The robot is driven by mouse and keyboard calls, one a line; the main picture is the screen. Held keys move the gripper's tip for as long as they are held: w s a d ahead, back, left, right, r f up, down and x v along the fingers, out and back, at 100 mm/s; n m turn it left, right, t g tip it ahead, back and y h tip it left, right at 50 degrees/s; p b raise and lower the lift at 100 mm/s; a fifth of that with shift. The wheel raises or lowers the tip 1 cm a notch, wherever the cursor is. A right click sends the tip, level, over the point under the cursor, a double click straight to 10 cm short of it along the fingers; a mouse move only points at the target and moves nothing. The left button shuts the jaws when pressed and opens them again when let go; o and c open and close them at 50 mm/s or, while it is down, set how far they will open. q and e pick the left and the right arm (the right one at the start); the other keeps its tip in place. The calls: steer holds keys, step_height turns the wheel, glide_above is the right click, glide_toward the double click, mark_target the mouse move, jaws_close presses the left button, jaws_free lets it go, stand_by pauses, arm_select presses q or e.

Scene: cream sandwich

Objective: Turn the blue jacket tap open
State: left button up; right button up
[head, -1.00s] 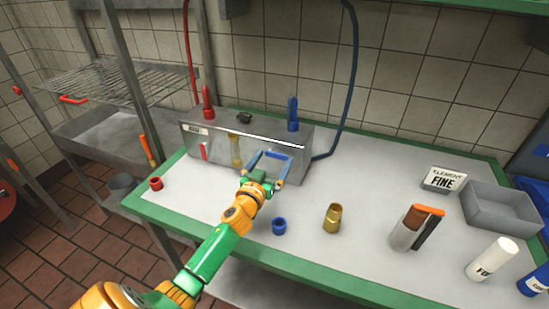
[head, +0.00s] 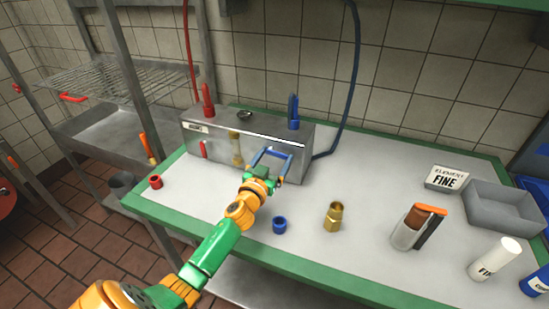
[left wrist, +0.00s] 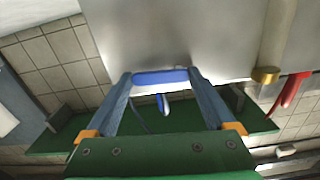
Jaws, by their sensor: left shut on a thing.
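The blue jacket tap's handle (head: 273,153) is a blue bar at the front right of the steel box (head: 212,150). In the left wrist view the blue bar (left wrist: 160,77) lies crosswise between my fingertips, level in the picture. My left gripper (head: 271,160) reaches the box front and is shut on the handle, with one finger at each end of the bar. The gripper's fingers also show in the left wrist view (left wrist: 160,86). The handle's mount on the box is hidden. My right gripper is not in view.
A red post (head: 208,100) and a blue post (head: 293,113) stand on the box, near hoses. A blue ring (head: 280,225), brass fitting (head: 333,217), glass holder (head: 408,232) and grey tray (head: 502,205) are on the green-edged table. The front middle is mostly clear.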

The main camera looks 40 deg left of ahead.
arm_select(q)
steer(key=m, duration=0.2)
steer(key=f+m+b, duration=0.1)
steer(key=m, duration=0.1)
steer(key=shift+a, duration=0.1)
steer(key=m, duration=0.3)
steer(key=m+b, duration=0.1)
steer(key=shift+a+f+m, duration=0.3)
steer(key=shift+f+m, duration=0.05)
steer(key=shift+m, duration=0.05)
steer(key=m, duration=0.4)
steer(key=shift+s+a+f, duration=0.15)
steer(key=shift+a+f, duration=0.05)
steer(key=shift+a, duration=0.2)
steer(key=shift+s+a+m+b, duration=0.1)
steer(key=shift+a+m+b, duration=0.15)
steer(key=shift+m, duration=0.8)
steer(key=shift+a+m+b, duration=0.15)
steer(key=shift+m+b, duration=0.05)
steer(key=shift+m, duration=0.85)
steer(key=o, duration=1.1)
steer(key=shift+a+f, duration=0.1)
